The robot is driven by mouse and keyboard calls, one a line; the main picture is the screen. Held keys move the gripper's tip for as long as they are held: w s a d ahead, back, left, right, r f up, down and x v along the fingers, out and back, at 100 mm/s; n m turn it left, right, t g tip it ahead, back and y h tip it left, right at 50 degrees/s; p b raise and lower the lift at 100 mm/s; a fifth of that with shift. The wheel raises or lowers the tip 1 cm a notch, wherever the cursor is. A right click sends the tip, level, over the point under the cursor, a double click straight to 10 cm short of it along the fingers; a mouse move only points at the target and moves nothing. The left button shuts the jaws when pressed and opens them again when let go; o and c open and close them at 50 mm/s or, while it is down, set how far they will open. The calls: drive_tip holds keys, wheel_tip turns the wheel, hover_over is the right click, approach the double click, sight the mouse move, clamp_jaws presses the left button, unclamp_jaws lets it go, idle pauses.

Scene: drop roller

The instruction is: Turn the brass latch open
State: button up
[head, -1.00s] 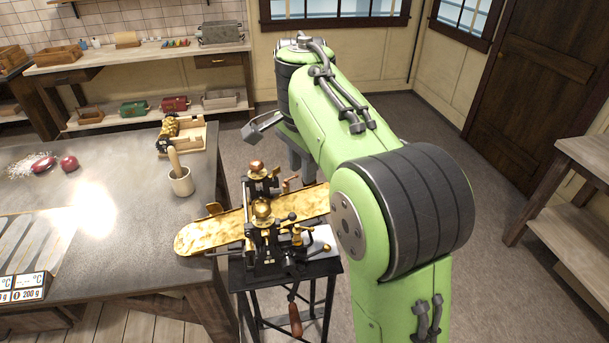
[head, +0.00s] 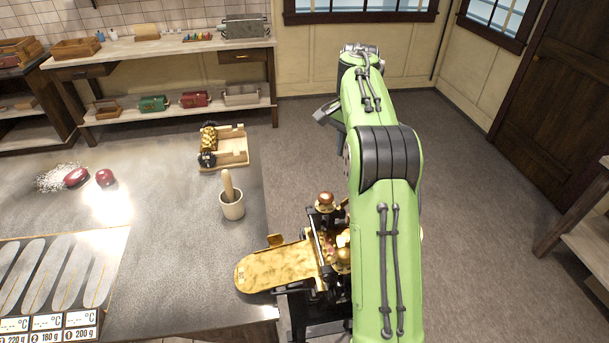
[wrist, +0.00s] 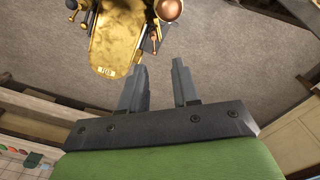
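The drop roller machine, with dark frame and brass fittings, stands at the table's right edge in the head view (head: 326,218). Its long brass tray (head: 268,268) reaches left over the table edge. My arm covers the machine's right part, and I cannot make out the brass latch in the head view. The wrist view shows the brass tray (wrist: 117,40) at the top, with a copper knob (wrist: 168,9) and small brass fittings beside it; which one is the latch I cannot tell. My gripper (wrist: 158,78) is open and empty, its fingers apart from the machine.
A mortar with pestle (head: 232,206) and a wooden tray with a small roller (head: 222,148) stand on the table (head: 160,240). Two red objects (head: 90,177) lie at the left. A shelf bench (head: 165,60) lines the back wall. Open floor (head: 460,180) lies to the right.

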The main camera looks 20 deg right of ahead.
drive_tip(key=w, duration=0.1)
drive_tip(key=b, duration=0.2)
hover_over(345, 200)
wheel_tip(345, 200, down, 5)
wheel_tip(345, 200, down, 10)
drive_tip(key=shift+f+b, duration=0.15)
drive_tip(key=shift+b, duration=0.25)
drive_tip(key=shift+w+f, duration=0.2)
drive_tip(key=shift+f, duration=0.05)
drive_tip(key=shift+c, duration=0.3)
clamp_jaws()
drive_tip(key=shift+s, duration=0.1)
